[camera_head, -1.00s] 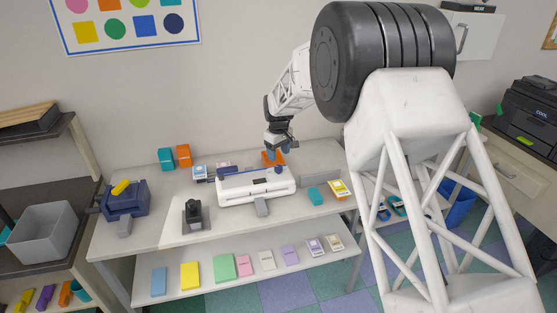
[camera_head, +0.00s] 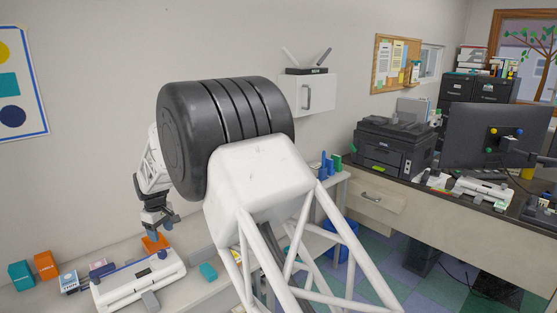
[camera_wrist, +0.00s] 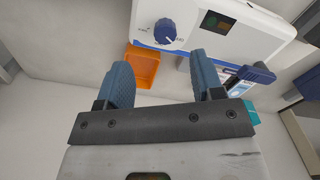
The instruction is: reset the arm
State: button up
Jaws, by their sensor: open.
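My gripper (camera_head: 158,232) hangs at the end of my arm, above the back of the workbench near a white laminator-like machine (camera_head: 138,280). In the wrist view my gripper (camera_wrist: 163,78) has its two blue fingers wide apart with nothing between them. The white machine (camera_wrist: 225,25) with a blue knob lies beyond the fingertips there. An orange tray (camera_wrist: 143,66) shows beyond the left finger; it also shows just below my gripper in the head view (camera_head: 156,244). My own arm hides part of the bench.
Teal (camera_head: 21,274) and orange (camera_head: 46,265) boxes stand at the bench's left. A teal block (camera_head: 208,271) lies right of the machine. A black printer (camera_head: 395,146) and a monitor (camera_head: 492,137) stand on the right desk. A white cabinet (camera_head: 309,94) hangs on the wall.

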jog(key=s+d+r+m, duration=0.2)
jog(key=d+r, duration=0.5)
jog(key=d, duration=0.4)
jog(key=s+d+r+m, duration=0.1)
jog(key=d+r+m, duration=0.1)
jog(key=d+r, duration=0.7)
jog(key=s+d+r+m, duration=0.1)
jog(key=s+d, duration=0.2)
jog(key=d, duration=0.3)
jog(key=s+d+r+m+t, duration=0.1)
jog(key=s+d+r, duration=0.15)
jog(key=d, duration=0.45)
jog(key=s+d+r+m, duration=0.1)
jog(key=s+d, duration=0.2)
jog(key=d, duration=0.3)
jog(key=s+d+r+m+t, duration=0.1)
jog(key=s+d+r+m, duration=0.15)
jog(key=s+d, duration=1.25)
jog(key=s+d+f+m, duration=0.2)
jog(key=s+d, duration=0.2)
jog(key=s, duration=0.5)
jog(key=s+d+f+m, duration=0.3)
jog(key=s+d, duration=0.2)
jog(key=s, duration=0.4)
jog(key=shift+f+t, duration=0.3)
